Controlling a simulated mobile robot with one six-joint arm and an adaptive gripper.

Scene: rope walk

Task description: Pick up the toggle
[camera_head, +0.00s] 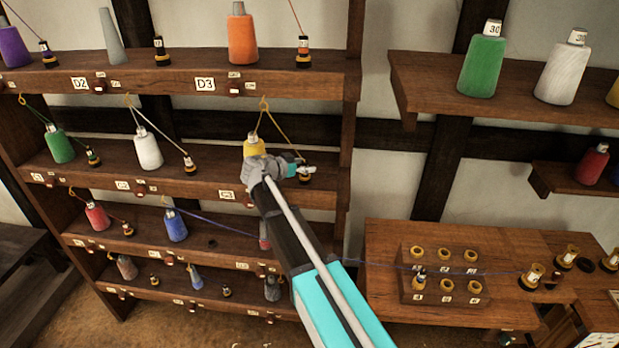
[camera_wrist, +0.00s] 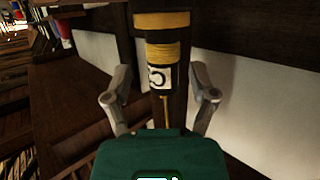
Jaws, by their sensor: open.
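A toggle, a small black cylinder with yellow bands and a pale label, stands on the shelf marked with small tags in the head view (camera_head: 304,177), at the shelf's right end. In the wrist view the toggle (camera_wrist: 162,52) is upright in the picture, between and beyond my open fingers, with a gap on both sides. My gripper (camera_head: 309,169) is at the toggle and partly covers it; its fingers also show in the wrist view (camera_wrist: 160,90). A thin yellow cord (camera_wrist: 166,112) shows near the label end. My gripper holds nothing.
An orange-yellow cone (camera_head: 254,146) stands left of my gripper, with a yellow cord looped over a hook above. Another toggle (camera_head: 190,165) and a white cone (camera_head: 148,152) stand further left. The shelf above (camera_head: 200,80) overhangs.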

